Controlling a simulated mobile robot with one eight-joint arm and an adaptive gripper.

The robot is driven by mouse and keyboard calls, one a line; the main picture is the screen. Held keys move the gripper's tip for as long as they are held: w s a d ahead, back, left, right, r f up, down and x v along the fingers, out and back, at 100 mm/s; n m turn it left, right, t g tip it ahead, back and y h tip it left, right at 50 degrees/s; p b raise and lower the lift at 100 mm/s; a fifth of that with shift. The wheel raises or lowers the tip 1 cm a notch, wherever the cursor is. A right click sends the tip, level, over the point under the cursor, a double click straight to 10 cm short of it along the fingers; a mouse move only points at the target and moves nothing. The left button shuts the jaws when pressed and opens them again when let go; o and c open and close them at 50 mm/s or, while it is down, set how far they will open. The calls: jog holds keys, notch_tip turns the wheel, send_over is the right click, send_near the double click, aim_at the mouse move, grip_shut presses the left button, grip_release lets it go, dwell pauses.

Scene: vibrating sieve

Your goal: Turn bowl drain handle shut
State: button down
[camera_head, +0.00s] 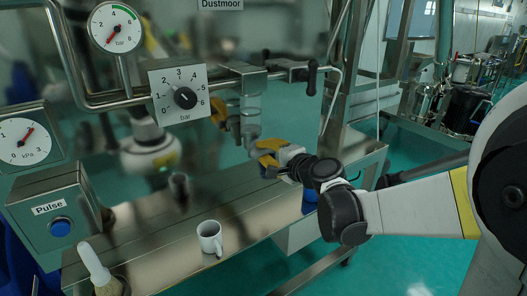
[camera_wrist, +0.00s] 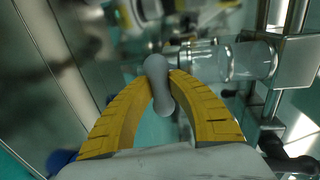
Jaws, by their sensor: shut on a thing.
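My gripper (camera_head: 266,156) reaches in from the right at the machine, just below the clear bowl (camera_head: 252,106) and its drain. In the wrist view my yellow fingers (camera_wrist: 161,84) are closed on a grey, round-ended drain handle (camera_wrist: 157,71), which stands between the fingertips. The clear bowl, with its metal fittings, shows behind and to the right in the wrist view (camera_wrist: 248,61). In the head view my fingers hide the handle, so its exact angle to the drain cannot be told there.
A regulator dial (camera_head: 180,91) and a bar gauge (camera_head: 115,27) are at upper left. A white mug (camera_head: 209,238) and a brush (camera_head: 97,266) stand on the steel shelf (camera_head: 165,262). A Pulse button box (camera_head: 56,212) is at left. The shiny back panel shows blurred reflections.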

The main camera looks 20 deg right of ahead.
jog(key=c, duration=1.3)
grip_release()
jog(key=shift+s, duration=0.1)
jog(key=v, duration=1.2)
